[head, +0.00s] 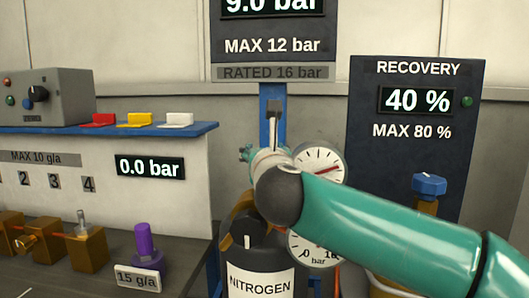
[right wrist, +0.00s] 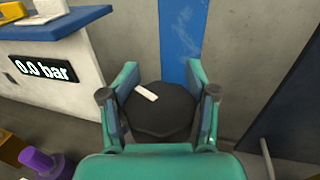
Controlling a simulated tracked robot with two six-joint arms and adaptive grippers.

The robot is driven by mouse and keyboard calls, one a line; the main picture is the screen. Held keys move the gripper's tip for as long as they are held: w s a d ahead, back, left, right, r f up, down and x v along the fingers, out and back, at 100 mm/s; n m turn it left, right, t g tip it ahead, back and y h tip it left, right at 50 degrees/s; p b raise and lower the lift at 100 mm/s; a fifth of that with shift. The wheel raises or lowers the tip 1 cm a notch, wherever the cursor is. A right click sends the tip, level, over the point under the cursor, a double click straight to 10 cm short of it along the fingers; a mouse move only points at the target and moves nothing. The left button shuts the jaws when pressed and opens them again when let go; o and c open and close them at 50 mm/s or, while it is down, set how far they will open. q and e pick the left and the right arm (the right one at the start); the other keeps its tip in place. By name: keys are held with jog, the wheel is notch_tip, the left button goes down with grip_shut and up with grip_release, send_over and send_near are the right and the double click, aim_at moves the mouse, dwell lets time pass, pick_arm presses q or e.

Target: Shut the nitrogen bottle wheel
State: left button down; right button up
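The nitrogen bottle (head: 260,285) stands low in the middle of the head view, dark with a white NITROGEN label. On its top is a dark wheel (head: 238,232) with a white mark. The right wrist view shows a black many-sided wheel (right wrist: 165,117) with a white bar slanting on its top. My right gripper (right wrist: 159,100) is open, one finger to each side of this wheel in that picture. I cannot tell whether the fingers touch it. In the head view my right arm hides most of that gripper. My left gripper is in neither view.
A round gauge (head: 325,163) is partly behind my right arm, with a lower gauge (head: 316,250) below it. A RECOVERY panel (head: 372,160) reads 40 %. A blue-topped valve (head: 429,185) stands right. A purple knob (head: 144,242) and brass fittings (head: 88,250) stand left.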

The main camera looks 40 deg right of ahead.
jog(key=shift+o, duration=1.2)
jog(key=shift+a, duration=0.1)
notch_tip(320, 180, up, 10)
jog(key=shift+f, duration=0.1)
